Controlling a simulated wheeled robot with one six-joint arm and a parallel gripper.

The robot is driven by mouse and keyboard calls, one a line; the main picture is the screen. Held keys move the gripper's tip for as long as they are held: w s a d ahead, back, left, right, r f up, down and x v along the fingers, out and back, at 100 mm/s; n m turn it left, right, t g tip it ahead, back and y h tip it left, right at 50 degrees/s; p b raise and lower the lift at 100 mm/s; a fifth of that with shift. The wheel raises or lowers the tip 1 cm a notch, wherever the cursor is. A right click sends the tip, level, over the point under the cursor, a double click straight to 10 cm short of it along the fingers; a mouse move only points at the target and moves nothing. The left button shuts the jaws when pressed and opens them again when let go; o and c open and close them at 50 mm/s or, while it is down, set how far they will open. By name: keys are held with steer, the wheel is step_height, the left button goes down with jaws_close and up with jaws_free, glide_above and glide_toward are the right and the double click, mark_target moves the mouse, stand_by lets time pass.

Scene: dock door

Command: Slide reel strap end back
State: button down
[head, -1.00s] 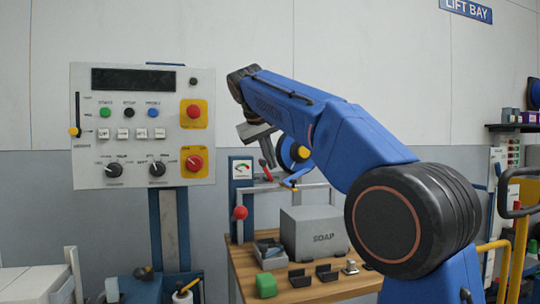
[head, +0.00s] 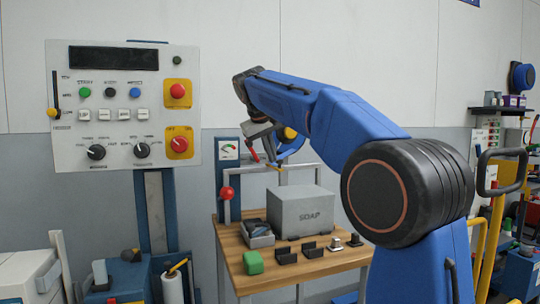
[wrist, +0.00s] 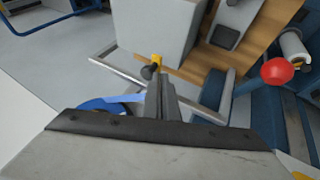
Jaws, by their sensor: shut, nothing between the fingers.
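The reel (head: 291,140) is blue with a yellow hub. In the head view it is partly hidden behind my arm, above the table's metal frame. A blue strap (wrist: 122,99) runs toward my fingers in the wrist view. A small yellow piece with a dark knob (wrist: 152,68) shows just beyond the fingertips; I cannot tell whether it is the strap end. My gripper (head: 268,157) is shut and empty, pointing down near the reel. In the wrist view its fingers (wrist: 157,88) are together beside the strap; contact is unclear.
A red ball (head: 227,193) is on the frame's left post. A control panel (head: 122,105) stands at left, a yellow rail (head: 490,245) at right.

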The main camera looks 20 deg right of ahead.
steer(key=d, duration=2)
steer(key=shift+w+d, duration=0.15)
steer(key=shift+w, duration=0.25)
steer(key=s+a+r, duration=0.5)
steer(key=a+r, duration=0.2)
steer(key=r, duration=0.2)
steer(key=shift+a, duration=0.35)
steer(key=shift+f, duration=0.1)
